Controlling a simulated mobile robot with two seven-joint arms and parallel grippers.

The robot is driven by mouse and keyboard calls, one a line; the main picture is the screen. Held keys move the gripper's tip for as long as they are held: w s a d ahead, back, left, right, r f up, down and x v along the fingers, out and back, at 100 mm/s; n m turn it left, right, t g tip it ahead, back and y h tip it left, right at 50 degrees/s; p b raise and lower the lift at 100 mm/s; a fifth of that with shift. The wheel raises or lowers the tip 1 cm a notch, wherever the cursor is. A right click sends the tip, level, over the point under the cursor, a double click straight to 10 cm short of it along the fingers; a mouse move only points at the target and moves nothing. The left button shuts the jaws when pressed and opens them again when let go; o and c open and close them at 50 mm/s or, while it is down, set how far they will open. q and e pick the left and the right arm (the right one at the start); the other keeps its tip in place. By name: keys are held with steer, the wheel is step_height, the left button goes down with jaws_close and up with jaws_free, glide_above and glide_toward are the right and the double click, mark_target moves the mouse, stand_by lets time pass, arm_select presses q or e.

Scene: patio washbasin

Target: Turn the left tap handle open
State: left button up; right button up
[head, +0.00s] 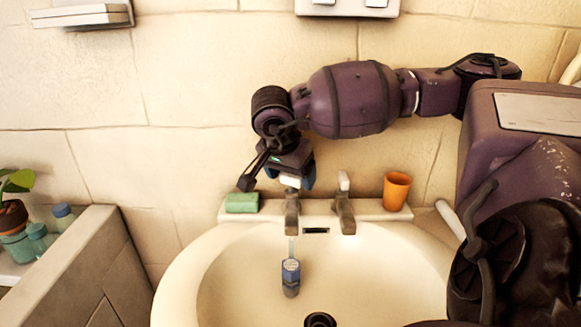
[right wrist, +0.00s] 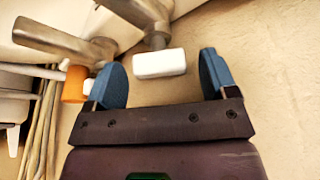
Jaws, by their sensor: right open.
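The left tap (head: 292,216) is a dull metal spout on the back ledge of the washbasin, with a white handle (head: 290,181) on top. In the right wrist view, the white handle (right wrist: 160,63) sits between the two blue fingers of the open right gripper (right wrist: 163,80), with a gap on both sides. The right tap (head: 345,215), with its own white handle (head: 344,181), stands to the right. My left gripper is not in view.
An orange cup (head: 397,190) stands on the ledge at right and a green sponge (head: 242,202) at left. The tiled wall (head: 200,90) is close behind. A low partition (head: 95,260) stands at left.

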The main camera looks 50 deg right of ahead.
steer(key=c, duration=0.9)
steer(key=shift+c, duration=0.2)
steer(key=shift+n, duration=0.3)
steer(key=shift+n+t, duration=0.3)
steer(key=shift+n, duration=0.2)
steer(key=n+t+p, duration=0.1)
steer(key=n, duration=0.2)
steer(key=shift+s+y, duration=0.1)
steer(key=shift+y, duration=0.3)
steer(key=shift+n, duration=0.6)
steer(key=shift+t, duration=0.3)
steer(key=o, duration=0.9)
